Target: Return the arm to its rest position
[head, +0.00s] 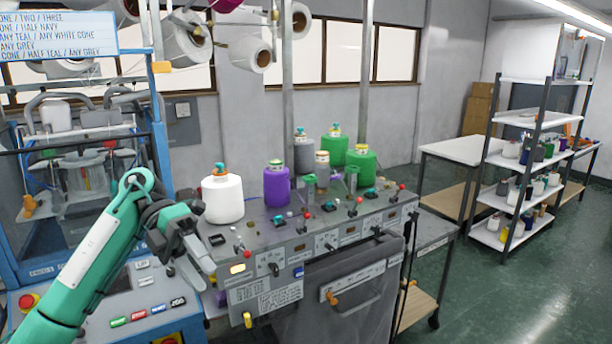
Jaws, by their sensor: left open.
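My left arm comes in from the lower left in teal. Its gripper (200,262) is open with nothing between its fingers, in front of the left end of the grey machine bench (330,222). My right gripper is not in view.
A blue-framed machine (163,140) with a button panel (146,300) stands at left, under and beside my arm. A sign (60,33) hangs upper left. Levers and knobs rise from the bench front. Green floor (500,300) is clear.

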